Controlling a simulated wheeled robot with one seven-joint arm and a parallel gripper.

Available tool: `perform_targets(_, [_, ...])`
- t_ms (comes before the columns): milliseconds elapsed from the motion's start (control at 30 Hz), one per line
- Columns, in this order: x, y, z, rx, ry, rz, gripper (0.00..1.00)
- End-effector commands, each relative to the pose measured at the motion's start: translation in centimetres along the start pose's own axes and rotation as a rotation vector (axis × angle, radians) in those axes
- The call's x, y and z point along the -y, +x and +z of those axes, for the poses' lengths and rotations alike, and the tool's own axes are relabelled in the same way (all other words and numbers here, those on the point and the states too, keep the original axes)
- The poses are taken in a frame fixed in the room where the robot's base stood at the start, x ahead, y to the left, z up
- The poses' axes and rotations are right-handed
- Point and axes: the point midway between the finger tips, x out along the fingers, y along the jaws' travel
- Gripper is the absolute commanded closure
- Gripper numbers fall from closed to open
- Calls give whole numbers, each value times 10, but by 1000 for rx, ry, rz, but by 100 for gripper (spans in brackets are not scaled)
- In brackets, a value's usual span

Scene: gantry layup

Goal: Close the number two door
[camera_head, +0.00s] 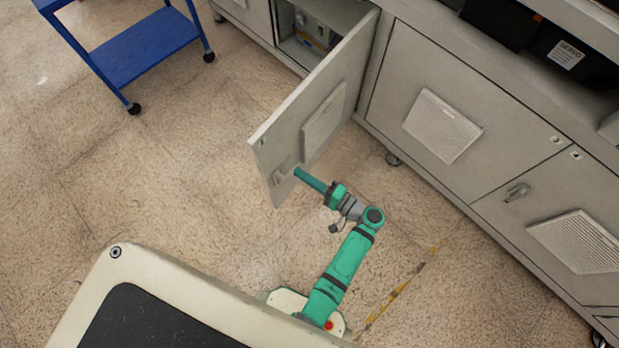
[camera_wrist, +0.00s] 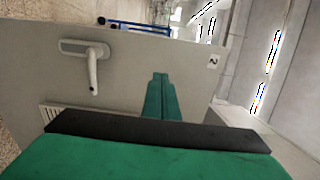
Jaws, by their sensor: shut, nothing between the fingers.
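The number two door (camera_head: 325,100) stands wide open, swung out from the cabinet front. Its grey outer face carries a vent panel and a lever handle (camera_head: 284,172). In the wrist view the door (camera_wrist: 130,75) shows a "2" label (camera_wrist: 212,61) near its edge, with the handle (camera_wrist: 91,64) to the left. My gripper (camera_head: 298,173) is shut and empty, its green fingers (camera_wrist: 160,82) pointing at the door's outer face near the free edge and handle. I cannot tell whether the fingertips touch the door.
The open compartment (camera_head: 315,30) behind the door holds some items. Closed doors, including one with a vent (camera_head: 442,125), line the cabinet to the right. A blue cart (camera_head: 145,48) stands at the upper left. The floor (camera_head: 180,180) left of the door is clear.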

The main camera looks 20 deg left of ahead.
Motion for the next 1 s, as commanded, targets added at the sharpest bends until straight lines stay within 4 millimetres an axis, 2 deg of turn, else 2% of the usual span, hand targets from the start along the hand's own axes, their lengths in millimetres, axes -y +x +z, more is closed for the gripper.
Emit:
perform_targets(100, [0, 24, 1, 3, 0, 0, 100])
perform_targets(300, [0, 59, 1, 2, 0, 1, 100])
perform_targets(500, [0, 82, 0, 0, 0, 2, 100])
perform_targets(700, [0, 90, 0, 0, 0, 2, 100])
perform_targets(1000, [-1, 90, 0, -1, 0, 2, 100])
